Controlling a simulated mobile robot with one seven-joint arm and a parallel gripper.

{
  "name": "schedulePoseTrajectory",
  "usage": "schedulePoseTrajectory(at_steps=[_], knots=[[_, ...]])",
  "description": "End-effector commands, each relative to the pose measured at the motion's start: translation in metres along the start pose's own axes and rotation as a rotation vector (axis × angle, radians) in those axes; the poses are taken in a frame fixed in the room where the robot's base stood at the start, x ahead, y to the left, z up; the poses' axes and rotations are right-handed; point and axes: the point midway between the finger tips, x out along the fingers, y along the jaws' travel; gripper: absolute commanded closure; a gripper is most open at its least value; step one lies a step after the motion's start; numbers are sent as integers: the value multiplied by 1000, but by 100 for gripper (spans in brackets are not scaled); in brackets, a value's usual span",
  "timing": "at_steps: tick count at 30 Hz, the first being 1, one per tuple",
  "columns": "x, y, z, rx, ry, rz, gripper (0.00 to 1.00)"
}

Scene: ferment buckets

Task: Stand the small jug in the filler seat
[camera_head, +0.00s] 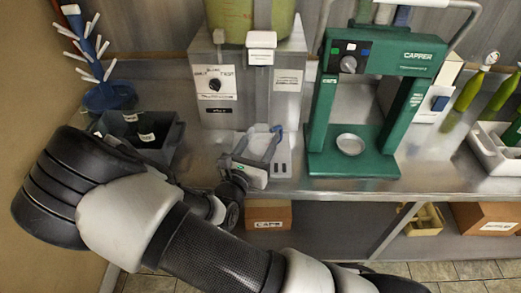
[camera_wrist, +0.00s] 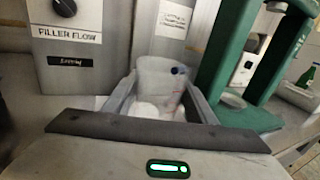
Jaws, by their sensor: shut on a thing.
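My gripper (camera_head: 258,153) is shut on a small whitish jug (camera_head: 262,142). In the wrist view the jug (camera_wrist: 158,76) stands between the two fingers, with a dark blue spot near its top right. The jug is in front of the filler (camera_head: 218,88), a grey box with a knob and a green tank on top. The filler's spout block (camera_head: 262,48) is above and behind the jug. The filler seat (camera_head: 283,168) seems to be the grey base below the spout, partly hidden by my gripper. I cannot tell whether the jug touches it.
A green capper (camera_head: 326,125) stands close on the right. A dark bin (camera_head: 170,135) with a dark bottle is on the left, by a blue drying rack (camera_head: 108,95). A white tray (camera_head: 490,150) and green bottles (camera_head: 468,92) are at the far right. Boxes sit on the lower shelf.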

Motion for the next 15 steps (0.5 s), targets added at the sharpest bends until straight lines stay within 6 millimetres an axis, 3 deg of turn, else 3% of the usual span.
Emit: schedulePoseTrajectory(at_steps=[15], knots=[[49,17,-3,-1,0,-1,70]])
